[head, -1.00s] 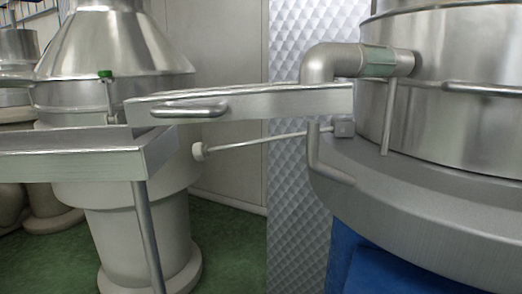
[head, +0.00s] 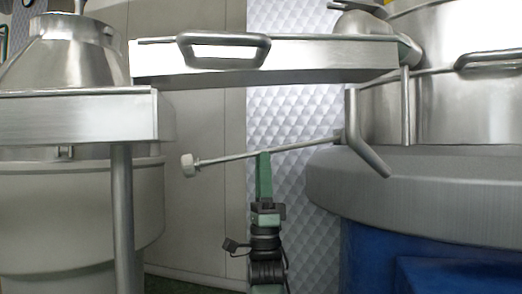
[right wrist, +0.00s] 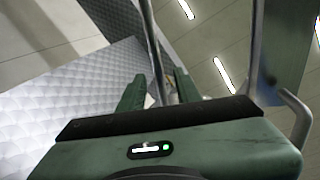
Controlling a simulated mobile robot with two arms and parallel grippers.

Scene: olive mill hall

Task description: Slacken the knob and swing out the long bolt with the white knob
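The long bolt (head: 222,158) is a thin grey rod, sloping down to the left in the head view from near the bent pipe. Contact cannot be made out. My left gripper is out of view.
A steel trough (head: 265,64) with a loop handle (head: 222,50) crosses above the bolt. The steel drum (head: 440,105) on a grey ring (head: 420,185) stands at right. A bent pipe (head: 366,145) is close to the bolt's right end. A steel table (head: 75,115) is at left.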

